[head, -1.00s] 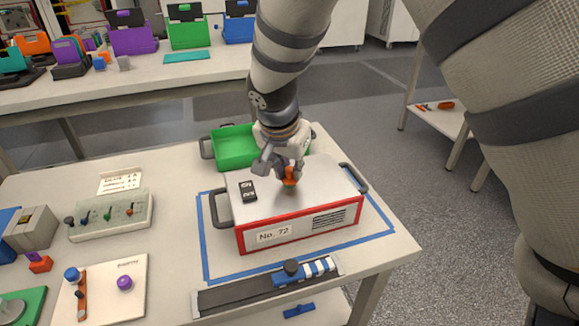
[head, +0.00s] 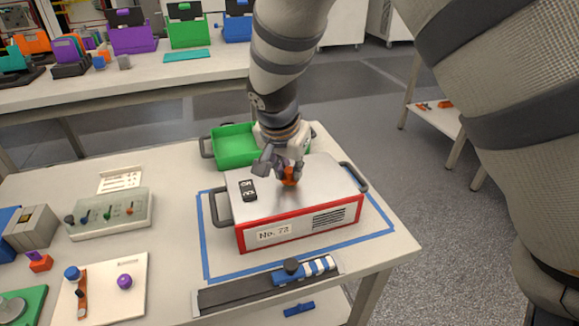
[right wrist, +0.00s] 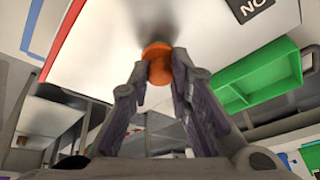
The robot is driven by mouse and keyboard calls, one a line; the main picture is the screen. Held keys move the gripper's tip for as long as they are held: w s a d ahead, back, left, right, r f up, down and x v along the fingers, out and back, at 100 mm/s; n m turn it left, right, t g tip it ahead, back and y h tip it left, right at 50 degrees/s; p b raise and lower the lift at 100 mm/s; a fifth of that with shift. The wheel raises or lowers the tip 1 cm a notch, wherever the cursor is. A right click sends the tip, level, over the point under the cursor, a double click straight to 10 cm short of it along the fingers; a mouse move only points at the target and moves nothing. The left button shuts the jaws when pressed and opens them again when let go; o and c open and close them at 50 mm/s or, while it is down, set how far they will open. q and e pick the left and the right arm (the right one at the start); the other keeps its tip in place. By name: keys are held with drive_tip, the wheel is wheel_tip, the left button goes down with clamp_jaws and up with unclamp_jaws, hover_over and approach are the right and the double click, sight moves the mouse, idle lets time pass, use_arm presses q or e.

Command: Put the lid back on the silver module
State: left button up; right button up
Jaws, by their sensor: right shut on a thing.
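The silver module (head: 298,228) is a box with a red-rimmed front, a "No. 72" label, a vent and dark side handles. It stands inside a blue tape outline on the table. Its flat silver lid (head: 318,177) lies over the top, with a black label at the left; I cannot tell whether a small gap is left under it. My right gripper (head: 286,172) is shut on the lid's orange knob (head: 289,176). In the right wrist view both fingertips (right wrist: 159,62) pinch the knob (right wrist: 157,52). My left gripper is not in view.
A green tray (head: 232,149) stands right behind the module. A dark rail with a blue-striped slider (head: 305,270) lies along the front edge. A switch panel (head: 112,214) and a white board with knobs (head: 117,285) are to the left.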

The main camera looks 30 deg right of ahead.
drive_tip(key=o, duration=1.4)
drive_tip(key=shift+c, duration=0.2)
drive_tip(key=shift+r, duration=3.55)
clamp_jaws()
drive_tip(key=shift+f, duration=0.1)
